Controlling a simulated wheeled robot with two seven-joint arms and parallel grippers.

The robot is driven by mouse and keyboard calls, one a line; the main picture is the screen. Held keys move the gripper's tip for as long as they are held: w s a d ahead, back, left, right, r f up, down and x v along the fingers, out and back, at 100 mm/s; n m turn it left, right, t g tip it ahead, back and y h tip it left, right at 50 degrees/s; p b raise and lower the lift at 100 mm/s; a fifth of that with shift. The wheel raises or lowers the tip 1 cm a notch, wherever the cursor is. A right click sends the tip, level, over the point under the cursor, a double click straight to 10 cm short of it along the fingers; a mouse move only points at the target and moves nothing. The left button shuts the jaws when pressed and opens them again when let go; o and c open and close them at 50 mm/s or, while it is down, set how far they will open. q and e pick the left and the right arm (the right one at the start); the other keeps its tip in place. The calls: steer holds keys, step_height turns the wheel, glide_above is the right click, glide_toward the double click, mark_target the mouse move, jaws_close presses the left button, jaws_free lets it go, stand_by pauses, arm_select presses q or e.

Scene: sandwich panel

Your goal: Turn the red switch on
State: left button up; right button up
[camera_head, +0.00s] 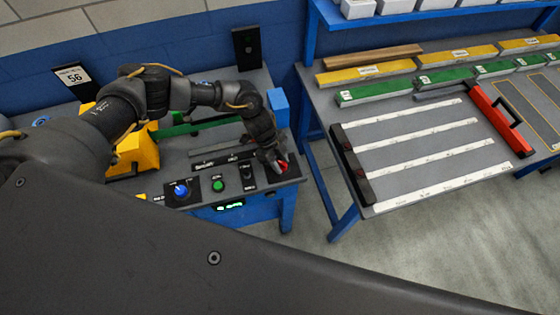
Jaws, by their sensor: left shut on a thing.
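The red switch (281,166) sits at the right end of the control panel on the blue-framed machine table. My left gripper (275,163) is over it, pointing down, with its jaws shut around the red switch and covering most of it. Only a small red part shows beside the fingers, so I cannot make out which way the switch is turned. My right gripper is not in view.
Left of the switch on the panel are a green button (218,185) and a blue knob (181,190). A yellow machine part (138,152) stands behind. A second table (420,152) with white strips and colored bars is at the right, with a floor gap between.

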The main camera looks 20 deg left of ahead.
arm_select(q)
steer(key=shift+f+m+b, duration=0.2)
steer(key=shift+m+b, duration=0.3)
steer(key=shift+b, duration=0.35)
steer(key=m+g+b, duration=0.1)
steer(key=m+b, duration=0.2)
steer(key=m+g+y+b, duration=0.1)
steer(key=m+b, duration=0.1)
steer(key=b, duration=0.2)
steer(key=m+y+b, duration=0.1)
steer(key=m+b, duration=0.2)
steer(key=b, duration=0.1)
steer(key=shift+w+d+f+m+g, duration=0.1)
steer(key=shift+w+d+m+g, duration=0.1)
steer(key=shift+w+m+g, duration=0.15)
steer(key=shift+s+m+g+y+b, duration=0.1)
steer(key=shift+m+g+y+b, duration=0.3)
steer(key=shift+m+b, duration=0.7)
steer(key=shift+d+r+m+y+b, duration=0.1)
steer(key=shift+r+m+y+b, duration=0.15)
steer(key=shift+m, duration=0.25)
steer(key=shift+r+m+y+b, duration=0.15)
steer(key=shift+m+b, duration=0.15)
steer(key=shift+m, duration=0.15)
steer(key=shift+f, duration=0.1)
steer(key=o, duration=0.9)
steer(key=shift+o, duration=0.2)
